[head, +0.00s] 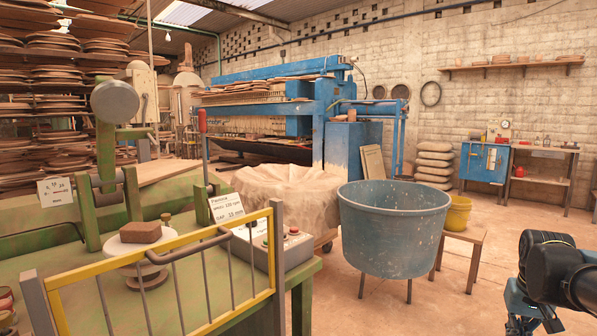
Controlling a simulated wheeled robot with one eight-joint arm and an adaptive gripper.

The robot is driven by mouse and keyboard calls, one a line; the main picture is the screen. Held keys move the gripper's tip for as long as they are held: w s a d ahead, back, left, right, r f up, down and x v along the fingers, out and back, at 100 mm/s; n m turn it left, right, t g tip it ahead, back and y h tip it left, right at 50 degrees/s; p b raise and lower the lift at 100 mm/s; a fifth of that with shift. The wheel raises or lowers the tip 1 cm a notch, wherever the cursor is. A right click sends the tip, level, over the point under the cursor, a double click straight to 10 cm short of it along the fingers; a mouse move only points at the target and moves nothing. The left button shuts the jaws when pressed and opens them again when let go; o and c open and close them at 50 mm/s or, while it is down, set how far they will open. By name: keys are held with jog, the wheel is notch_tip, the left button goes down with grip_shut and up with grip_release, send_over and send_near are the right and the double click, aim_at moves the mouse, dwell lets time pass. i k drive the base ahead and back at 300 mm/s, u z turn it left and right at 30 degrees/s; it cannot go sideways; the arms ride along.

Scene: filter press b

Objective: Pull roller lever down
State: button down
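A lever with a red grip (202,121) stands upright on the green roller machine (190,260) at the left in the head view. Its dark shaft runs down to the machine's frame behind a small sign (226,207). The lever's foot is partly hidden. A black and blue part of my own arm shows at the lower right edge, far from the lever. No gripper fingers can be made out, and nothing touches the lever.
A yellow guard rail (165,258) crosses the machine's front, before a control box (270,245) with buttons. A brown clay block (141,232) rests on a round white plate. A large blue-grey tub (393,235) stands right of the machine. Open floor lies at the right.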

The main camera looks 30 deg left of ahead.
aim_at(201, 113)
jog(key=z, duration=0.05)
jog(key=i, duration=1.1)
jog(key=u, duration=0.35)
jog(key=i, duration=1.1)
jog(key=u, duration=1.25)
jog(key=i, duration=1)
jog(key=u, duration=0.7)
